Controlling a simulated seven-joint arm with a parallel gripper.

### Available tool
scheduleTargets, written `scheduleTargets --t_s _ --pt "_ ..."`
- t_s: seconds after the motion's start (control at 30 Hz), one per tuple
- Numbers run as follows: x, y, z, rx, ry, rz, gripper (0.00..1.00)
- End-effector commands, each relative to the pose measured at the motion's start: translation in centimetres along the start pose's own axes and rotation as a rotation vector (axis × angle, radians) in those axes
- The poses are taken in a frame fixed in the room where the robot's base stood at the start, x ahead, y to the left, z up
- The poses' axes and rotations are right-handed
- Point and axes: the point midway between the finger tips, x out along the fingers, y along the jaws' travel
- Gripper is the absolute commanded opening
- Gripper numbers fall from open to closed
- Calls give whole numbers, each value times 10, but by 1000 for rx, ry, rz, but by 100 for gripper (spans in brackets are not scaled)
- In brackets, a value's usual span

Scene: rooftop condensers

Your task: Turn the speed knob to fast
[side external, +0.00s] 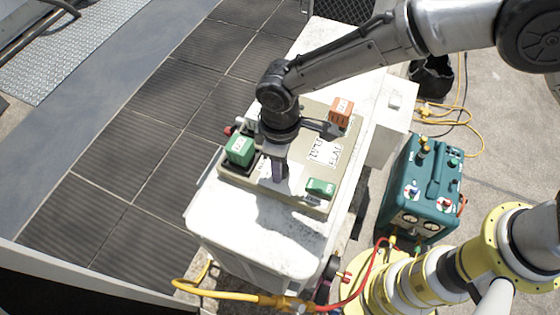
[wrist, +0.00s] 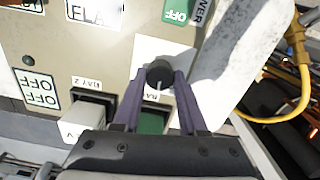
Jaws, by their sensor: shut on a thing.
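A round black knob (wrist: 159,74) with a pale pointer mark sits on a white label patch of the beige panel. The mark points toward the bottom of the wrist view. My gripper (wrist: 160,78) has its two purple-grey fingers on either side of the knob, shut on it. In the side external view my gripper (side external: 279,176) reaches down to the front part of the panel (side external: 228,171) and hides the knob. I cannot read any slow or fast marking beside the knob.
A green block (side external: 240,148), an orange block (side external: 341,110) and another green block (side external: 320,187) stand on the panel around my gripper. A pale block (wrist: 85,130) sits near "BAY 2".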

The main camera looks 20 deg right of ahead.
Motion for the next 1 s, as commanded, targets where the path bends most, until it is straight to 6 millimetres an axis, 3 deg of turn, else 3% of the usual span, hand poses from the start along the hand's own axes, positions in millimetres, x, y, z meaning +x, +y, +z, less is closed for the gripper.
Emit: scheduleTargets --t_s 0.5,1.0 --pt "-2 0 0 439 1 -1 0" --pt "-2 1 0 613 2 -1 0"
